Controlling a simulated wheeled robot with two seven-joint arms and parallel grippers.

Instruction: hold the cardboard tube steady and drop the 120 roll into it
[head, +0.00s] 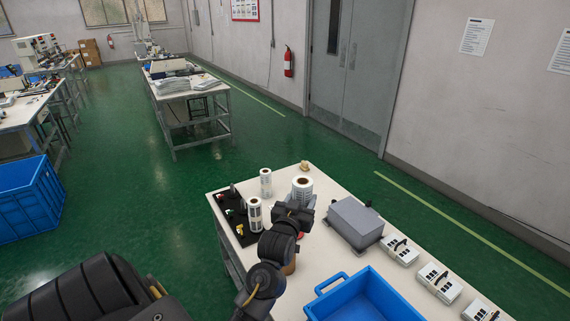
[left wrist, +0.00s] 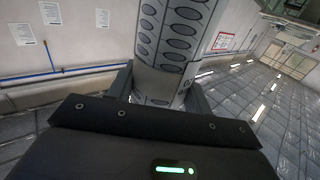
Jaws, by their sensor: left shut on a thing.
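My left gripper (head: 298,208) is shut on a white film roll (head: 302,187) with a brown core, held upright over the table. In the left wrist view the roll (left wrist: 173,50) shows dark oval prints and stands between the two fingers. I cannot read its number. Two other white rolls stand on the table, one farther back (head: 265,181) and one to the left (head: 254,214). A brown piece (head: 289,268), perhaps the cardboard tube, shows beside my left arm, which mostly hides it. My right gripper is not in view.
On the white table (head: 327,262), a black tray (head: 238,220) with small parts lies left. A grey box (head: 355,221), several white keypads (head: 438,283) and a blue bin (head: 365,299) lie right and in front. A small yellowish object (head: 305,166) sits at the far corner.

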